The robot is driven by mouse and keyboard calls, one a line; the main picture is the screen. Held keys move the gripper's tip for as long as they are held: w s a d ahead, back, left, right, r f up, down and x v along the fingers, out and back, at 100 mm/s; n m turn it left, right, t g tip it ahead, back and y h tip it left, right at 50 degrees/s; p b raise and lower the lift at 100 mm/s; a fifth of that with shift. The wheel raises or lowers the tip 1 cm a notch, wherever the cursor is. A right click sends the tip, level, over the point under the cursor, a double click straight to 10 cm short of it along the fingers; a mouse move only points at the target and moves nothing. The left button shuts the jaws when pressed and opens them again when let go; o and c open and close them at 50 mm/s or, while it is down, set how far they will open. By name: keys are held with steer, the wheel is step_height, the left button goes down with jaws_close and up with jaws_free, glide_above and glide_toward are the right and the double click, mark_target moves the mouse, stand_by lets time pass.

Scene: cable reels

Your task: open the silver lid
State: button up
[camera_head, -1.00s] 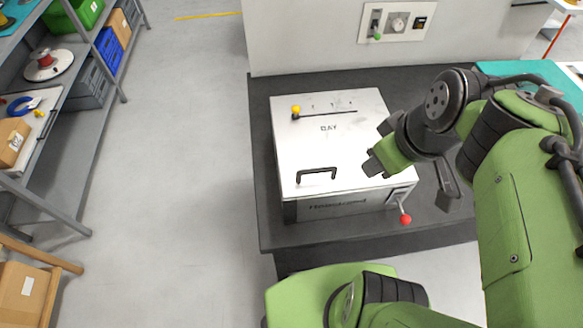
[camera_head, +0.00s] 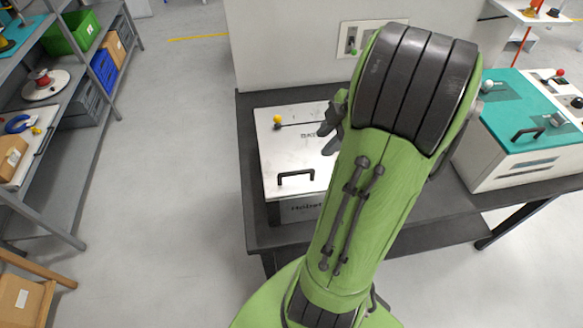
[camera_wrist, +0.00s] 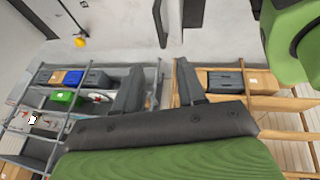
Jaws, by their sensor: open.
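The silver lid (camera_head: 290,150) is the flat top of a box on a dark table. It lies closed, with a black bar handle (camera_head: 296,178) at its front edge and a yellow knob (camera_head: 277,120) at its back left. My arm hides the lid's right part and the box's front right corner. My gripper (camera_head: 328,122) is over the lid's back right area, apart from the handle. In the wrist view my gripper (camera_wrist: 160,85) shows two spread, empty fingers. The lid (camera_wrist: 115,25) fills the top of that view, with the handle (camera_wrist: 160,22) beyond the fingers.
A teal-topped box (camera_head: 520,110) with its own black handle stands right of the arm on the dark table (camera_head: 250,215). A wall panel (camera_head: 352,42) is behind. Shelves (camera_head: 85,150) with crates stand at left. Floor between shelves and table is clear.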

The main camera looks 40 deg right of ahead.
mark_target(296, 172)
steer(key=b+x, duration=0.1)
steer(key=x, duration=1.3)
steer(key=shift+a+f, duration=0.15)
steer(key=shift+f, duration=0.1)
jaws_close()
